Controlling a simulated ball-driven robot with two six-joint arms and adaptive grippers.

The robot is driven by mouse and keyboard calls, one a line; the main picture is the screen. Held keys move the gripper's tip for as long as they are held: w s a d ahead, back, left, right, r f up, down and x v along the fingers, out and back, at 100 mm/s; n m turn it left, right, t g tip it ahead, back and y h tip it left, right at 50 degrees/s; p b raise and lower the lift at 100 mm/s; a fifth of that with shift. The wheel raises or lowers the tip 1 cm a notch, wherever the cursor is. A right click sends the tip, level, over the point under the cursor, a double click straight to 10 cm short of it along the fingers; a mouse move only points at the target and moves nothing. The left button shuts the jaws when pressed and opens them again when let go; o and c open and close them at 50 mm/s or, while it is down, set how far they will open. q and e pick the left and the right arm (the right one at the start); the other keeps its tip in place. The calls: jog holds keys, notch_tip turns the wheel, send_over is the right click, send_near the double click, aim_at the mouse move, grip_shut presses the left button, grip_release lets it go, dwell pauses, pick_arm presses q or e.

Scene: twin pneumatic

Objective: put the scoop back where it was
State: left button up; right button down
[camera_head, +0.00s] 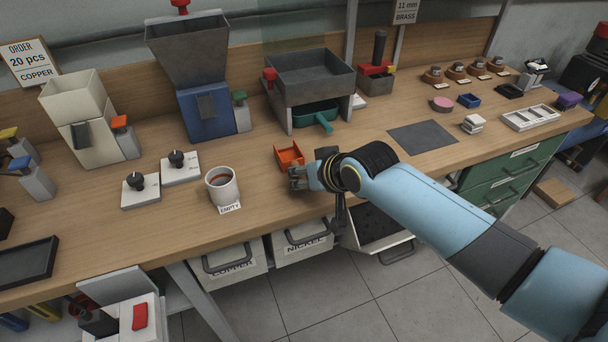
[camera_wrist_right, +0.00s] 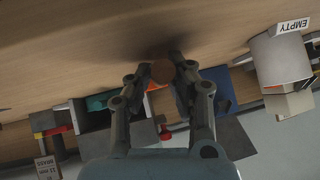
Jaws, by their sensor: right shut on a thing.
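An orange scoop (camera_head: 289,154) is at the front middle of the wooden bench, its open tray facing away from my right gripper. My right gripper (camera_head: 299,178) is at its near side, shut on it. In the right wrist view, a round brown end (camera_wrist_right: 162,71) shows between the fingertips, with a bit of orange behind it. The fingers hide most of the grip, and I cannot tell whether the scoop touches the bench. A teal scoop (camera_head: 316,116) sits under the grey hopper (camera_head: 309,77), its handle pointing forward. My left gripper is not in view.
A white mug (camera_head: 222,187) tagged EMPTY stands left of the gripper. White dial blocks (camera_head: 181,168) are farther left. A blue-based hopper (camera_head: 208,110) stands behind. A dark grey mat (camera_head: 423,137) lies bare to the right. Drawers (camera_head: 303,240) hang below the front edge.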

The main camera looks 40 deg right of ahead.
jog(key=shift+f, duration=0.1)
jog(key=c, duration=1.2)
grip_release()
jog(key=v, duration=1.2)
jog(key=shift+p, duration=0.4)
